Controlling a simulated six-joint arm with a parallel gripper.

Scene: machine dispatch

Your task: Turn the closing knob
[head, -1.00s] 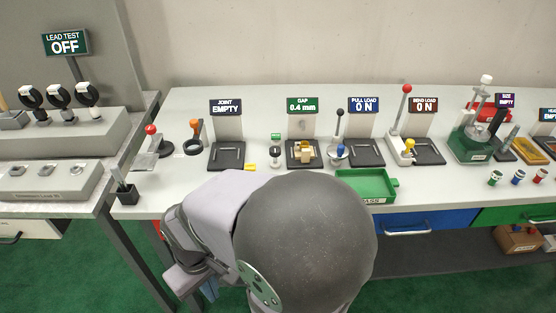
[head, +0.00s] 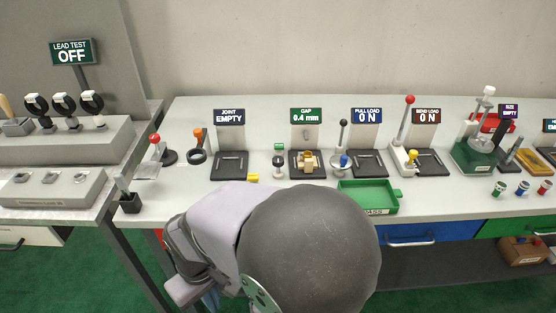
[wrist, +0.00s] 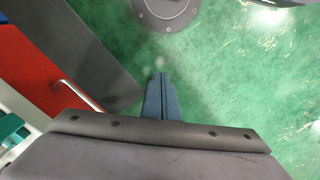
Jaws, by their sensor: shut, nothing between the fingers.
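The gap station (head: 308,163) stands mid-bench with a small brass-coloured fixture on a dark base, and its sign (head: 307,115) reads 0.4 mm. I cannot tell which part is the closing knob; it is too small or hidden at this distance. My gripper (wrist: 161,78) shows in the wrist view with its two blue fingers together and nothing between them. It points down over green floor, away from the bench-top things. In the head view my arm blocks part of the bench front.
A green tray (head: 368,198) lies right of my arm at the bench front. Levers stand along the bench, including a red-topped one (head: 406,125). A side bench (head: 60,190) is at left. In the wrist view a red drawer front (wrist: 40,70) with a handle is at left.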

